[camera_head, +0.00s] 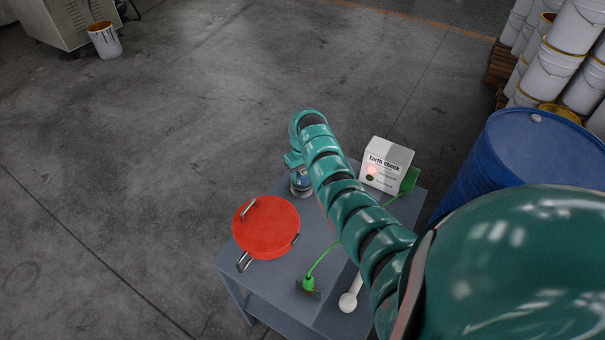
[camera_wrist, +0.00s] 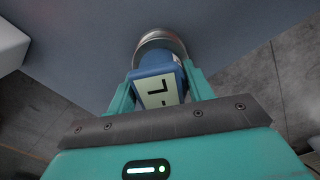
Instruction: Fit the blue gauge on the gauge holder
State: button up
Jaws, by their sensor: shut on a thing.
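My gripper (camera_wrist: 160,95) is shut on the blue gauge (camera_wrist: 150,84), with one teal finger on each side of it. The gauge has a pale display with dark marks facing my wrist camera. A round silver metal piece (camera_wrist: 160,40) lies directly beyond the gauge; I cannot tell whether it is the gauge's own end or the gauge holder. In the head view, the silver piece (camera_head: 301,189) shows below my gripper (camera_head: 297,169), over the far left part of the grey table. My arm hides part of the table, and I cannot identify the gauge holder clearly.
The grey table (camera_head: 325,277) holds a red round lid (camera_head: 266,228) with metal clips, a green clamp (camera_head: 309,284) with a cable, a white-knobbed rod (camera_head: 348,301) and a white "Earth check" box (camera_head: 385,165). A blue drum (camera_head: 500,160) stands at right.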

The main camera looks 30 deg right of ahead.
jog(key=shift+f+b, duration=0.65)
jog(key=shift+f, duration=0.3)
jog(key=o, duration=1.3)
jog(key=shift+o, duration=0.2)
jog(key=shift+r, duration=0.1)
jog(key=shift+w+r+b, duration=0.1)
jog(key=shift+r+b, duration=0.25)
jog(key=shift+r, duration=0.4)
notch_tip(320, 180, up, 16)
jog(key=p, duration=0.1)
jog(key=shift+f, duration=0.15)
